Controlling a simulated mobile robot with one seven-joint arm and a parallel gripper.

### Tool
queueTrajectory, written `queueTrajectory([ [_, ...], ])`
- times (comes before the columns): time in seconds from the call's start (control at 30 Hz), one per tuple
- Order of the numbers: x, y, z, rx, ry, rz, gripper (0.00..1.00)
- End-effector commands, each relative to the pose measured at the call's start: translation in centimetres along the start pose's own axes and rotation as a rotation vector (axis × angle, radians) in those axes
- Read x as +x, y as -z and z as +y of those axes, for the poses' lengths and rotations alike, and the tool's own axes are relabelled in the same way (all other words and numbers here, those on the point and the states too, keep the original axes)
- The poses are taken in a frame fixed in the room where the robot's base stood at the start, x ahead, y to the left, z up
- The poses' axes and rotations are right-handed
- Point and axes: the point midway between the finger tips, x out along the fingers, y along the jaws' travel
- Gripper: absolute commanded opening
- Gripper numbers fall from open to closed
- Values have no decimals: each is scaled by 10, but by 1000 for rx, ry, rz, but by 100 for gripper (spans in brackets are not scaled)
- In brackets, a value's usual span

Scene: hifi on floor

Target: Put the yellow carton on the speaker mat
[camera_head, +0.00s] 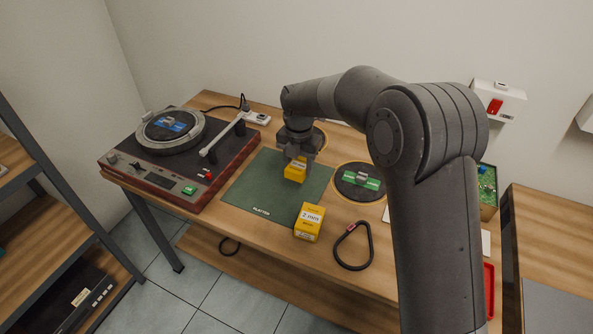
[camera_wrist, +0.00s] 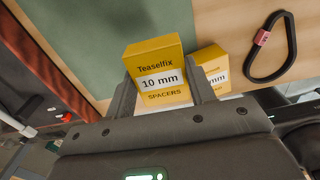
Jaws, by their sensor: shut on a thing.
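My gripper (camera_head: 297,160) is shut on a yellow carton (camera_head: 295,174) over the green mat (camera_head: 249,195). In the wrist view the held carton (camera_wrist: 160,81) reads "Teaselfix 10 mm SPACERS" and sits between the two fingers. Its height above the green mat is hard to judge. A second yellow carton (camera_head: 309,222) stands on the table near the green mat's front right corner; part of it shows behind the held one in the wrist view (camera_wrist: 213,70). A round dark mat (camera_head: 346,172) lies right of the green mat. No speaker label is readable.
A turntable (camera_head: 150,155) fills the table's left side. A green and grey part (camera_head: 361,179) lies on the near round mat. A black loop with a red tag (camera_head: 353,251) lies at the front edge. A box with green contents (camera_head: 487,185) stands at right.

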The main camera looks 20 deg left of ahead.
Motion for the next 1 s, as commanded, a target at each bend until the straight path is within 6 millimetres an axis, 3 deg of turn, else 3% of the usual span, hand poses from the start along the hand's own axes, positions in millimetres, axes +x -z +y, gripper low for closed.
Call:
queueTrajectory([
  [0.33, -4, -4, -10, 6, 1, 0, 26],
  [0.47, -4, -18, -30, 43, 0, 0, 26],
  [0.67, 0, -57, -98, 162, -1, 4, 26],
  [1.0, 6, -106, -238, 391, -2, 6, 26],
])
